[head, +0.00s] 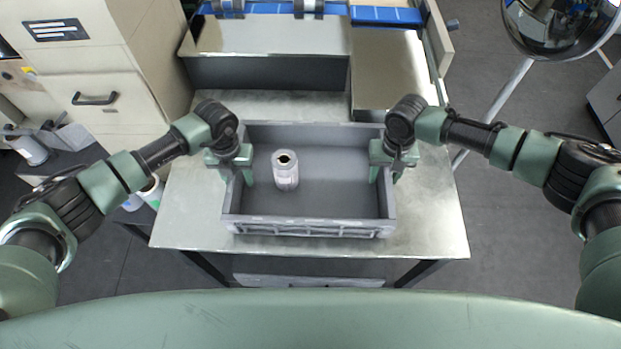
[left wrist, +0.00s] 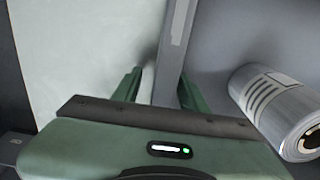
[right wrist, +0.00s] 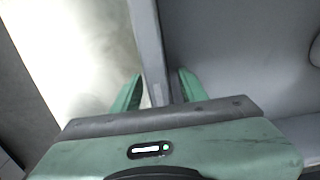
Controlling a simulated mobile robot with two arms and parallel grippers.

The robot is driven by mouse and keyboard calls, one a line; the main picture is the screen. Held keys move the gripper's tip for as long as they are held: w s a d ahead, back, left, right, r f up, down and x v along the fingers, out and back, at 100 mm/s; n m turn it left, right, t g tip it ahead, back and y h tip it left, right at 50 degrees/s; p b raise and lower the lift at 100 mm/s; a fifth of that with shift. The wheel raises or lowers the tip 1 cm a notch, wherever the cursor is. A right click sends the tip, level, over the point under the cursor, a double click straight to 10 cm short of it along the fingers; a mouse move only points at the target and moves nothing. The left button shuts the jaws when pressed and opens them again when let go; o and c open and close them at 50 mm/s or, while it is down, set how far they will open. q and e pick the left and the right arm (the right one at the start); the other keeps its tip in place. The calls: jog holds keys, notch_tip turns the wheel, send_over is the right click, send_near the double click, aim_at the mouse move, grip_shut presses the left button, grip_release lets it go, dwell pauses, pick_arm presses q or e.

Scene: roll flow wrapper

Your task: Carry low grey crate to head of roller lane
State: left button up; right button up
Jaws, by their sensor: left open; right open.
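The low grey crate (head: 310,222) sits on a metal table, with a white-and-grey roll (head: 286,170) standing inside it at the left. My left gripper (head: 237,174) is at the crate's left wall and my right gripper (head: 385,172) at its right wall. In the left wrist view the open fingers of the left gripper (left wrist: 158,88) straddle the crate wall (left wrist: 174,50). In the right wrist view the open fingers of the right gripper (right wrist: 160,88) straddle the opposite wall (right wrist: 151,50). I cannot make out a roller lane for certain.
The metal table (head: 195,215) has bare margins around the crate. A grey machine with blue strips (head: 386,15) stands behind it. A cream cabinet (head: 100,65) is at the left, and a round mirror on a pole (head: 560,25) at the right.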

pick_arm(q)
grip_shut()
pick_arm(e)
grip_shut()
pick_arm(q)
jog(key=shift+w+r, duration=0.1)
pick_arm(e)
jog(key=shift+w+r, duration=0.1)
dwell(0.9)
